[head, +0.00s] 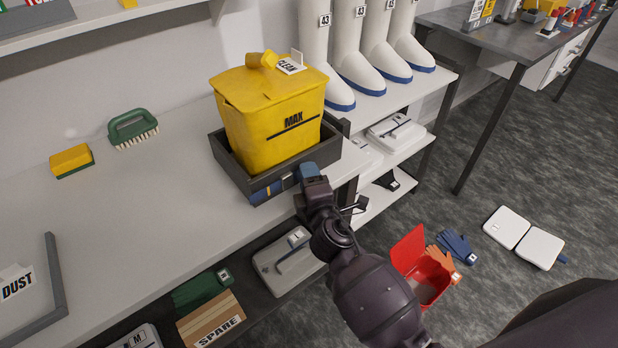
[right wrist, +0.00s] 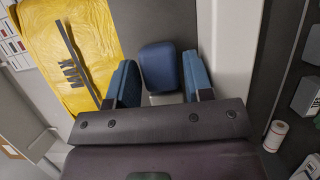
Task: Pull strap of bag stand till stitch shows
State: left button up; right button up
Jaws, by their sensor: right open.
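The bag stand (head: 232,163) is a dark grey open box on the bench's right end. It holds a yellow bag (head: 270,118) marked MAX, which also shows in the right wrist view (right wrist: 65,40). A dark blue strap (head: 262,194) with thin yellow marks shows low on the stand's front; I cannot tell whether these are the stitch. My right gripper (head: 311,172) is at the stand's front right corner. In the right wrist view, a dark blue rounded tab (right wrist: 158,68) shows between the open blue fingers (right wrist: 160,85), with gaps on both sides. My left gripper is not in view.
White boots (head: 361,71) stand behind the stand. A green brush (head: 132,129) and a yellow sponge (head: 72,160) lie on the bench (head: 150,215). Below is a shelf with a SPARE box (head: 211,318). An open red box (head: 425,285) and gloves (head: 457,246) are on the floor.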

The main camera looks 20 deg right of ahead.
aim_at(329, 155)
jog(key=shift+c, duration=0.5)
grip_shut()
jog(key=d, duration=0.2)
jog(key=w+d, duration=0.1)
jog(key=d, duration=0.1)
jog(key=w+d, duration=0.1)
jog(key=d, duration=0.2)
jog(key=shift+w+p, duration=0.25)
jog(key=shift+p, duration=0.15)
jog(key=shift+o, duration=0.5)
grip_release()
jog(key=s, duration=1)
jog(key=shift+s+a, duration=0.25)
jog(key=shift+s, duration=0.15)
